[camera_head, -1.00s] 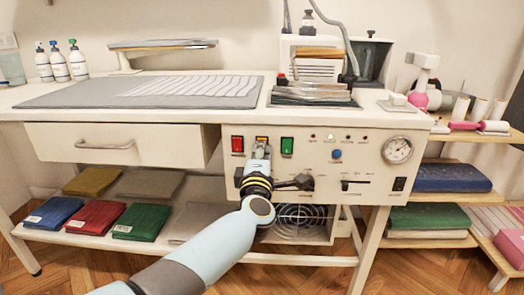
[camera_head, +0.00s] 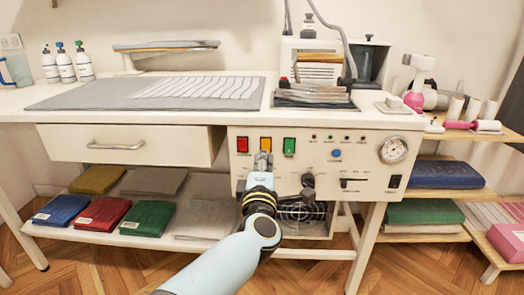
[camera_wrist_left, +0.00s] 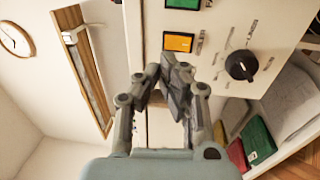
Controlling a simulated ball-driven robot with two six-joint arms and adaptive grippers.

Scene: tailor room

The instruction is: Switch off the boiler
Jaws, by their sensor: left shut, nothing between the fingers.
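The boiler's white control panel (camera_head: 372,165) is under the right part of the table. It has a red switch (camera_head: 242,145), an orange switch (camera_head: 266,143) and a green switch (camera_head: 289,146) in a row. A black rotary knob (camera_head: 308,187), a blue button (camera_head: 336,154), a round gauge (camera_head: 393,150) and a black rocker switch (camera_head: 395,182) are also on it. My left gripper (camera_head: 263,160) is shut and empty, just below the orange switch. My right gripper is out of view.
A drawer (camera_head: 125,148) is left of the panel. Folded cloths (camera_head: 150,218) lie on the shelf below, and a fan grille (camera_head: 303,212) is under the panel. An iron station and pressing items stand on the tabletop (camera_head: 220,112).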

